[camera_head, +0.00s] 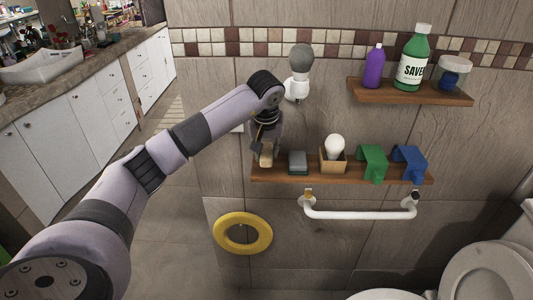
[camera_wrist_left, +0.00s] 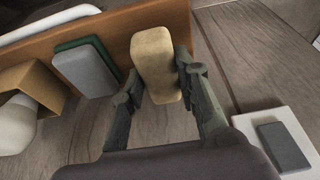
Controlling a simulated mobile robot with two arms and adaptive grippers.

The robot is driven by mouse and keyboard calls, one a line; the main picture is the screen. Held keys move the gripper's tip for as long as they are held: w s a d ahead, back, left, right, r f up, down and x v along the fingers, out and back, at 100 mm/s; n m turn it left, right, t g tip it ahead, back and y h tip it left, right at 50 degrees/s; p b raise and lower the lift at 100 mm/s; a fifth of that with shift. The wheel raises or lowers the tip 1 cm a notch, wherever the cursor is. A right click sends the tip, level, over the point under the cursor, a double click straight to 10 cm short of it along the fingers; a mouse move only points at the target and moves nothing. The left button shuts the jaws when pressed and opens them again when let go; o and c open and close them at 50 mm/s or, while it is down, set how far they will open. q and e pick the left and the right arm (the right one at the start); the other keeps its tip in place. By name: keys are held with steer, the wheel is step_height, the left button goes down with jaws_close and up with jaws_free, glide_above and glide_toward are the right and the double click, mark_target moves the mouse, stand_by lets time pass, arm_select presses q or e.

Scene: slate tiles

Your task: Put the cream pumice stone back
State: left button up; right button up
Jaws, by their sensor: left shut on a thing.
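The cream pumice stone (camera_wrist_left: 156,65) is a pale tan block with rounded edges. My left gripper (camera_wrist_left: 160,92) is shut on it, one finger on each side. In the head view the left gripper (camera_head: 264,148) is at the left end of the lower wooden shelf (camera_head: 340,176), with the pumice stone (camera_head: 266,155) at its fingertips. The stone is upright at the shelf's end; whether it touches the board I cannot tell. My right gripper is not in view.
Right of the stone on the lower shelf are a grey-green block (camera_head: 298,162), a box with a white bulb (camera_head: 334,150), a green holder (camera_head: 373,163) and a blue holder (camera_head: 409,163). Below are a white rail (camera_head: 360,215) and yellow ring (camera_head: 243,233). A grey-headed wall fixture (camera_head: 300,72) is above.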

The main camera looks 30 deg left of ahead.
arm_select(q)
steer(key=shift+f, duration=0.8)
steer(key=shift+w+f+p, duration=0.1)
steer(key=shift+f+p, duration=0.1)
steer(key=shift+p, duration=0.35)
steer(key=shift+w+a+f, duration=0.1)
steer(key=shift+f, duration=0.15)
steer(key=shift+f, duration=0.2)
steer(key=o, duration=1.1)
